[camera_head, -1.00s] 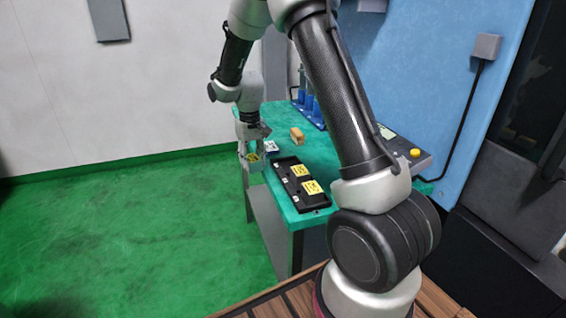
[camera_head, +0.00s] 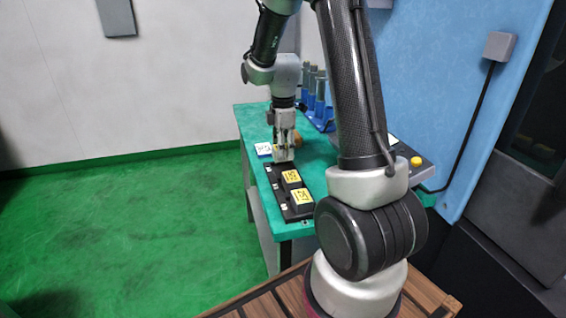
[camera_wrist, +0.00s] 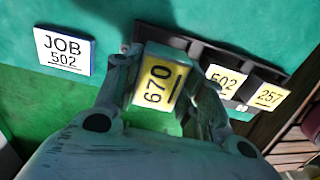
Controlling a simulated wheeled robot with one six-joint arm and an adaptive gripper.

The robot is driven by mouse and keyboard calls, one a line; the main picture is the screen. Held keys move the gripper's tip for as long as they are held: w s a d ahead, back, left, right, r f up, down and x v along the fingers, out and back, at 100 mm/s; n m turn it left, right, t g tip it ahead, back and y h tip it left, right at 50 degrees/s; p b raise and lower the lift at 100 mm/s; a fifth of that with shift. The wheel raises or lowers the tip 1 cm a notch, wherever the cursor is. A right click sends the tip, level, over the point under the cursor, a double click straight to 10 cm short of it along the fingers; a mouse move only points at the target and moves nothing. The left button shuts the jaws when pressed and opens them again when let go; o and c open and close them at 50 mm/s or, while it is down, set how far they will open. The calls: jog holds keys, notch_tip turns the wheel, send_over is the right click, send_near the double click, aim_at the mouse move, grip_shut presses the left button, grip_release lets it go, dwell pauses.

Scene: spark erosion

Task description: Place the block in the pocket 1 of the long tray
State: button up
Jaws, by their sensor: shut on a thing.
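The block with a yellow label 670 (camera_wrist: 157,85) is between the fingers of my gripper (camera_wrist: 165,88), label facing the wrist camera. In the head view my gripper (camera_head: 284,158) points down over the far end of the long tray (camera_head: 270,181). The long black tray (camera_wrist: 195,48) lies on the table and holds two blocks, labelled 502 (camera_wrist: 223,80) and 257 (camera_wrist: 269,97). The far end of the tray is partly hidden by my gripper and block. I cannot tell whether the held block touches the tray. The pocket numbers are too small to read.
A white JOB 502 card (camera_wrist: 64,50) lies on the green table (camera_head: 252,122) beyond the tray. A tan object (camera_head: 298,138) is partly hidden behind my gripper. Blue holders (camera_head: 318,110) stand at the back, and a grey control box (camera_head: 416,172) is at right.

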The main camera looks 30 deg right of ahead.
jog(key=shift+f, duration=2.2)
jog(key=shift+f, duration=0.1)
jog(key=o, duration=1.2)
notch_tip(320, 180, up, 12)
jog(key=shift+f, duration=0.1)
jog(key=s+a+r+m+t, duration=0.25)
jog(key=s+r+m, duration=0.25)
jog(key=s+r, duration=0.4)
jog(key=s+a+r+m+t, duration=0.1)
jog(key=s+a+m, duration=0.1)
jog(key=s+m, duration=0.7)
jog(key=s, duration=0.5)
jog(key=shift+s+a+r+m+t, duration=0.35)
jog(key=shift+s+m, duration=0.05)
